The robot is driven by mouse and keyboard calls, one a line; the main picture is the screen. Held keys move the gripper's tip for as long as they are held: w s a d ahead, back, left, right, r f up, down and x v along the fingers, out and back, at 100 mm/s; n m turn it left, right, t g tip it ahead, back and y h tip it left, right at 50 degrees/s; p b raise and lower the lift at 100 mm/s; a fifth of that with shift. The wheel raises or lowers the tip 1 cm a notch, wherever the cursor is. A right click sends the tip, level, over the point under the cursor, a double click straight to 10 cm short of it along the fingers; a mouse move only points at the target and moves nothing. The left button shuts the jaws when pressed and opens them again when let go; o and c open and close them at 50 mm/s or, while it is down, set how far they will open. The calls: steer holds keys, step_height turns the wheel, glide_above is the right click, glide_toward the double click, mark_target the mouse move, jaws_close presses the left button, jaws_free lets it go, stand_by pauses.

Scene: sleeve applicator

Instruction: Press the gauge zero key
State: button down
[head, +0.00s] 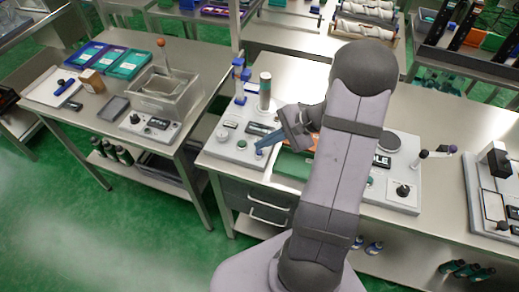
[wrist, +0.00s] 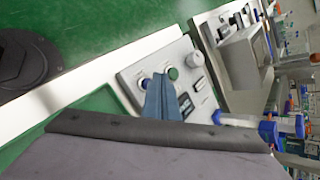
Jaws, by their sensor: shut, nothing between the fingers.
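A pale instrument panel (head: 226,152) stands on the left end of the near bench, with a dark display, a round knob (head: 222,134), a green button (head: 241,145) and a blue button (head: 259,152) at its front edge. I cannot read which button is the gauge zero key. My gripper (head: 261,148) is shut and empty, its blue fingers pointing down at the blue button. In the wrist view the fingertips (wrist: 160,78) lie between the green button (wrist: 173,74) and the other button (wrist: 145,84), partly covering the latter. I cannot tell whether they touch it.
A blue-topped stand (head: 240,80) and a grey-green cylinder (head: 265,92) rise at the panel's back. A green mat (head: 290,164) lies right of it. Another panel with a black knob (head: 403,191) is farther right. A separate bench with a metal bath (head: 165,95) stands left.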

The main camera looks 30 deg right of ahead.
steer(key=shift+r, duration=0.15)
step_height(320, 180, up, 5)
steer(key=p, duration=0.4)
stand_by(0.4)
steer(key=shift+d+f, duration=0.1)
steer(key=shift+f, duration=0.1)
stand_by(0.5)
steer(key=s+f+g, duration=0.1)
steer(key=s+f, duration=0.1)
steer(key=s, duration=0.1)
steer(key=s+f+n+g+h, duration=0.1)
steer(key=s, duration=0.1)
steer(key=s+f+g, duration=0.1)
steer(key=s+f, duration=0.1)
steer(key=s, duration=0.1)
steer(key=shift+s+d+f+n+g+h, duration=0.2)
steer(key=shift+s+f+n+g+h, duration=0.1)
steer(key=shift+s+g, duration=0.1)
steer(key=s+n+g+h, duration=0.2)
steer(key=s+n+g, duration=0.15)
steer(key=s, duration=0.55)
steer(key=w+a+r+n+t+h, duration=0.1)
steer(key=a+r+n+t+h, duration=0.1)
steer(key=a+r+n+h, duration=0.2)
steer(key=a+r+n, duration=0.3)
steer(key=a+n, duration=0.3)
steer(key=a, duration=0.1)
steer(key=shift+w+r, duration=0.35)
steer(key=shift+r, duration=0.05)
